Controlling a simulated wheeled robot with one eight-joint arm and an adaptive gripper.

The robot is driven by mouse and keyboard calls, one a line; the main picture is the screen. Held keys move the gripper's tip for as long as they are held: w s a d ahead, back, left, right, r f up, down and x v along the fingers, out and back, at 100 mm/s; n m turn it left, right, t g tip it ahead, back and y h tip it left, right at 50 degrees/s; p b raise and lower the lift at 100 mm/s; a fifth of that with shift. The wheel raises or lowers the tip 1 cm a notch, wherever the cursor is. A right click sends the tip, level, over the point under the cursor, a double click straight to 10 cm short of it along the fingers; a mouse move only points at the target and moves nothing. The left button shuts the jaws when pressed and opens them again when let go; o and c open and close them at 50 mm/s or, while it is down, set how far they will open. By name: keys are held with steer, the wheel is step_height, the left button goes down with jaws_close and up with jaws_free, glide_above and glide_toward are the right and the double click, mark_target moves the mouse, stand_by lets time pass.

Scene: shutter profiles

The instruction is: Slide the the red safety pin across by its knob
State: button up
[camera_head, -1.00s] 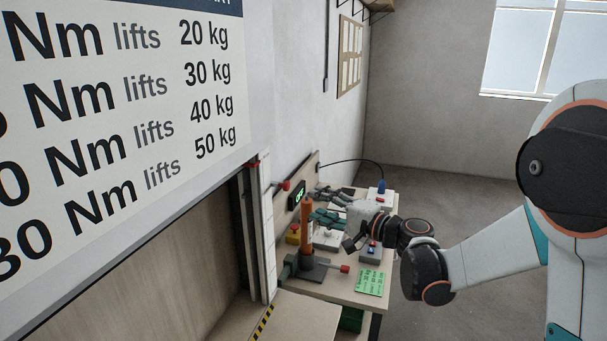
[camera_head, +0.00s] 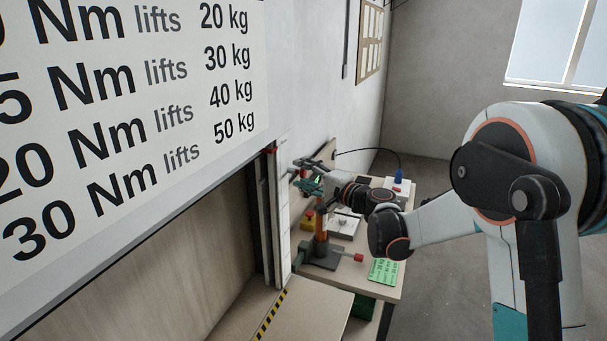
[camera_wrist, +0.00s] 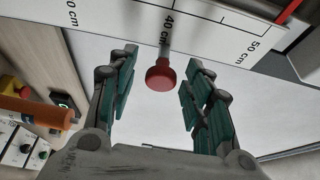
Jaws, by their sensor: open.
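The red safety pin's round knob (camera_wrist: 160,76) shows in the wrist view on a thin grey rod in front of a white scale plate. My gripper (camera_wrist: 163,62) is open, its teal-padded fingers on either side of the knob with visible gaps. Nothing is held. In the head view my gripper (camera_head: 302,176) is at the upright rail beside the shutter, above the bench; it hides the knob there.
Below stand an orange-handled post (camera_head: 321,240), a yellow emergency-stop box (camera_head: 308,219) and a red-tipped lever (camera_head: 357,257). A green card (camera_head: 383,270) lies on the bench (camera_head: 345,278). The big shutter panel (camera_head: 180,250) fills the left.

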steer(key=shift+w+a, duration=0.3)
steer(key=shift+a, duration=0.05)
jaws_close()
steer(key=shift+w+d+r+b, duration=0.15)
steer(key=shift+w+d, duration=0.25)
steer(key=shift+w, duration=0.6)
steer(key=shift+w+d+f+b, duration=0.15)
steer(key=shift+w+d, duration=0.2)
steer(key=shift+w, duration=0.6)
jaws_free()
steer(key=shift+w+d, duration=0.15)
